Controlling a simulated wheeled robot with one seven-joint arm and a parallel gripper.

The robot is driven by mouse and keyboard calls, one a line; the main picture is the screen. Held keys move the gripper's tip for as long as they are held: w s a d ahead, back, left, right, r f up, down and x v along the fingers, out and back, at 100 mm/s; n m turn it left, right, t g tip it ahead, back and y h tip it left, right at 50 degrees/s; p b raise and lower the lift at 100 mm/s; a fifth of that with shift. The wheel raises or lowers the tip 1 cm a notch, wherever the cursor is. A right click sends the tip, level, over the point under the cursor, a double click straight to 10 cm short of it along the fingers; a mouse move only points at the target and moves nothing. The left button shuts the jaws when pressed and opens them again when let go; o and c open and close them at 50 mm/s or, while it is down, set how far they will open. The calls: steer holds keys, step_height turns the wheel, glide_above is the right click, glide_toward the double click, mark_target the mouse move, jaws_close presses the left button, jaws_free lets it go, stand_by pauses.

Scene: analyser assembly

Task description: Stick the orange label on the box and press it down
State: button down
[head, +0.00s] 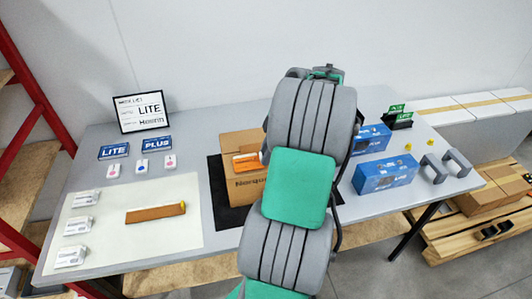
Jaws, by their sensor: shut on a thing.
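The brown cardboard box (247,189) stands on a black mat (218,200) near the middle of the table, with printed text on its front. The orange label (246,162) shows as an orange patch with a white band at the box's upper part, left of my arm. I cannot tell whether it lies flat on the box or is held just off it. My arm covers the right part of the box and perhaps part of the label. My gripper is hidden behind my arm, so its fingers and what they hold do not show.
A pale mat (95,215) on the left bears a brown bar (155,213) and several small white boxes. Blue boxes (385,174), yellow pieces and grey handles (446,166) stand on the right. A framed sign (141,112) and blue LITE and PLUS cards stand at the back left.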

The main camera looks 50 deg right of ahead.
steer(key=shift+f, duration=0.15)
steer(key=c, duration=1.2)
jaws_free()
steer(key=shift+o, duration=0.2)
step_height(320, 180, up, 7)
steer(key=p, duration=0.6)
